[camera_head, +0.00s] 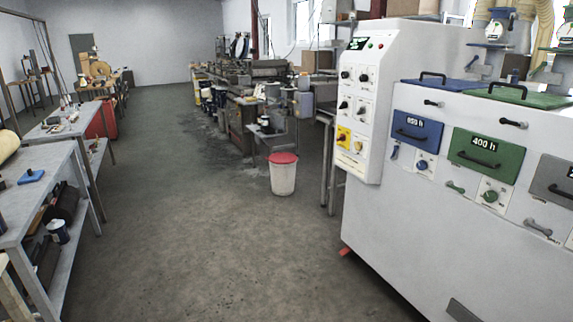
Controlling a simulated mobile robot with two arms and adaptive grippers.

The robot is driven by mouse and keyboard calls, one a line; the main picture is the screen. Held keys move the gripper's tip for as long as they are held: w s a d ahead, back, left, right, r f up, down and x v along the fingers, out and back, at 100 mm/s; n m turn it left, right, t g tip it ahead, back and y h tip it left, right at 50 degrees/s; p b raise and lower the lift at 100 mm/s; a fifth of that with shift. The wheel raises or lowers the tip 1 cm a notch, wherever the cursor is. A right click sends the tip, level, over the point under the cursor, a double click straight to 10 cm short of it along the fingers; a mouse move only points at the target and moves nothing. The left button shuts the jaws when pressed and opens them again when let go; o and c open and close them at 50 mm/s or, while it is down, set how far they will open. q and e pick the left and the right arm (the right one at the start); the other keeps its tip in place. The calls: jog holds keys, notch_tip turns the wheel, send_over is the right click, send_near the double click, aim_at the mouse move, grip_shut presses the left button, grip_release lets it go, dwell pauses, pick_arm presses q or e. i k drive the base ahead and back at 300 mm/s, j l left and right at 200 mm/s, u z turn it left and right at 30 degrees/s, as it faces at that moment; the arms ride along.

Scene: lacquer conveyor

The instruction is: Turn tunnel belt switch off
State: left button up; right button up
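A white control panel (366,108) stands on the left end of a large white machine (440,190) at the right. Neither of my grippers is in view.
A white bin with a red lid (283,176) stands on the floor left of the machine. Grey workbenches (60,150) line the left side. Cluttered equipment (240,100) fills the back. The grey floor (200,240) between is clear. Blue (418,132) and green (485,155) drawers front the machine.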

aim_at(362, 110)
jog(key=i+j+z, duration=0.2)
jog(key=i, duration=0.3)
jog(key=i+j+z, duration=0.2)
jog(key=i, duration=0.3)
jog(key=i+j+z, duration=0.25)
jog(key=i, duration=0.2)
